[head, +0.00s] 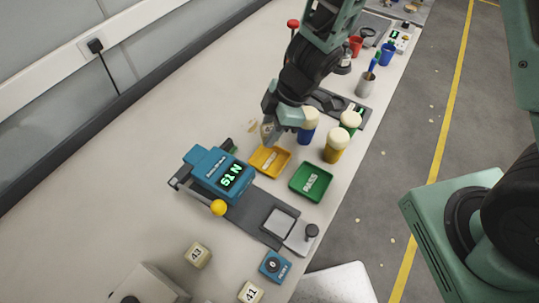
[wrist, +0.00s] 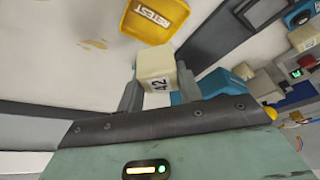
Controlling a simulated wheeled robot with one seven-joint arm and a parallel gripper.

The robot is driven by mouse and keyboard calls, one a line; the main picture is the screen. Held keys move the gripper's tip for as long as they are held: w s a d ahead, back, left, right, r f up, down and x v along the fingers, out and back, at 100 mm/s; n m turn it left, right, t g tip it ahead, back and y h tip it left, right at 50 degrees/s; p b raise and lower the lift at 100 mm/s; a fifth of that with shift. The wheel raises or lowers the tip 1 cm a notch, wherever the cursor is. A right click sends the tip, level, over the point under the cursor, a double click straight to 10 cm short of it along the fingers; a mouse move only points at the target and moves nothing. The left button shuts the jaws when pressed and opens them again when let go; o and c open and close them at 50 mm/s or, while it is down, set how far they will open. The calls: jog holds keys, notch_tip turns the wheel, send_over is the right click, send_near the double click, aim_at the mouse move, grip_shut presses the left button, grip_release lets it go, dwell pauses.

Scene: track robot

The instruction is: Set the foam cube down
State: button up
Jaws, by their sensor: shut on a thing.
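My gripper (wrist: 158,80) is shut on a cream foam cube (wrist: 156,64) marked 42, with a finger on each side of it. In the head view my gripper (head: 270,128) hangs over the bench just behind the yellow RETEST tray (head: 281,170), and the cube there is mostly hidden by the fingers. The yellow tray also shows in the wrist view (wrist: 135,27), beyond the cube and apart from it. The green PASS tray (head: 307,196) lies to the right of the yellow one. No cube shows in either tray.
A blue test gauge (head: 205,168) reading 51 N stands on a grey rail left of the trays. Cubes 43 (head: 198,254) and 41 (head: 250,292) and a blue button box (head: 275,266) lie nearer. Foam-topped cups (head: 336,145) stand close right of my gripper.

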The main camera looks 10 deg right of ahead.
notch_tip(320, 180, down, 9)
jog(key=b, duration=0.5)
jog(key=shift+f, duration=0.2)
jog(key=shift+f, duration=0.1)
jog(key=o, duration=0.6)
jog(key=shift+o, duration=0.6)
